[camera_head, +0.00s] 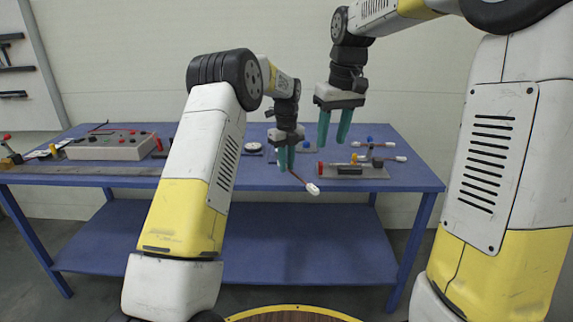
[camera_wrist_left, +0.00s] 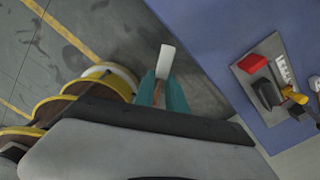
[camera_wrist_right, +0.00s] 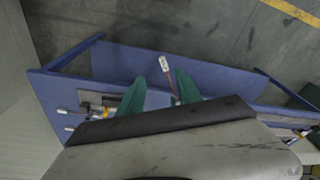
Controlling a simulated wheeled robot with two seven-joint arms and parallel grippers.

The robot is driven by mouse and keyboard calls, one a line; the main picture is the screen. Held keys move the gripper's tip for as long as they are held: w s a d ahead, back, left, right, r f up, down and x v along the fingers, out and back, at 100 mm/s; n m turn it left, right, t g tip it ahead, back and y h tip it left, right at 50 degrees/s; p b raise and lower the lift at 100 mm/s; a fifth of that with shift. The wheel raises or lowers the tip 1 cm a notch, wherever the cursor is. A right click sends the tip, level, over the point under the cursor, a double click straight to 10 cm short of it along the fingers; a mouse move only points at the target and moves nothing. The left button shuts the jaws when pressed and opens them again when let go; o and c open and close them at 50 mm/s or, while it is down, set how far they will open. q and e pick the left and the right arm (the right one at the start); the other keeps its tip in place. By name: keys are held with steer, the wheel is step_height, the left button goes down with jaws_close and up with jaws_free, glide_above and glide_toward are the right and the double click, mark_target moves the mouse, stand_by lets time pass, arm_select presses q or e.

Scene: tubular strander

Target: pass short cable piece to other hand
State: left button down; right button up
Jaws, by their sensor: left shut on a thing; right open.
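The short cable piece is a thin reddish-brown length with a white end (camera_head: 313,189). My left gripper (camera_head: 286,168), with teal fingers, is shut on it above the front part of the blue table, and the white end sticks out to the lower right. In the left wrist view the white end (camera_wrist_left: 166,60) stands beyond the closed fingertips. My right gripper (camera_head: 333,142) is open and empty, up and to the right of the cable piece. In the right wrist view the cable piece (camera_wrist_right: 168,72) shows between and beyond the open fingers, apart from them.
The blue table (camera_head: 400,178) carries a grey fixture plate (camera_head: 350,172) with more white-ended cable pieces and coloured parts at right. A control box (camera_head: 108,146) stands at left. A round dial (camera_head: 253,147) lies between. The table's front middle is clear.

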steer(key=s+d+m+t, duration=0.2)
steer(key=s+d, duration=0.1)
steer(key=s, duration=0.8)
steer(key=s+d+f+m+t+y, duration=0.1)
steer(key=s+d+m+t, duration=0.1)
steer(key=s, duration=0.9)
steer(key=shift+d+f+m+t, duration=0.15)
steer(key=shift+d+m+t, duration=0.3)
steer(key=shift+d, duration=0.6)
